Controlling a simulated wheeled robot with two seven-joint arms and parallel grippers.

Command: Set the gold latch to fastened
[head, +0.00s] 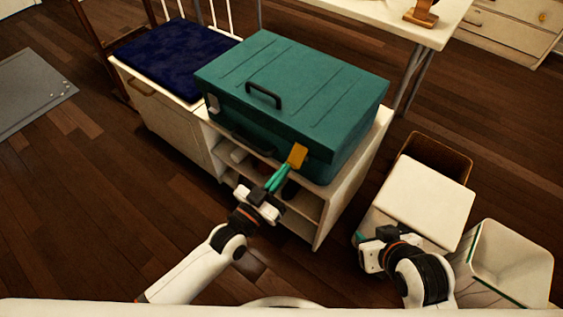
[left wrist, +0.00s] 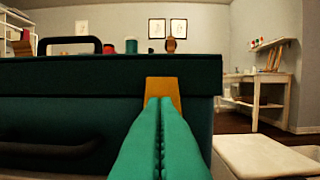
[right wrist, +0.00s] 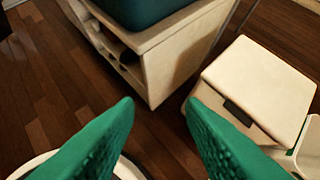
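The gold latch (head: 297,155) is on the front of a teal toolbox (head: 300,75), near its right end. In the left wrist view the latch (left wrist: 162,88) spans the lid's lower edge, and its lower part is hidden by my fingers. My left gripper (head: 277,178) has its green fingers together, with the tips in front of the latch's lower part, at or very near it; contact is unclear. The fingers also show in the left wrist view (left wrist: 160,105). My right gripper (right wrist: 158,105) is open and empty, away to the right, low near the white bin.
The toolbox stands on a white shelf unit (head: 319,227) with open compartments. It has a dark lid handle (head: 263,95) and a pale fitting (head: 213,105) at its front left. A white-lidded bin (head: 420,200) and an open bin (head: 510,260) stand at right. A navy cushion (head: 175,55) lies left.

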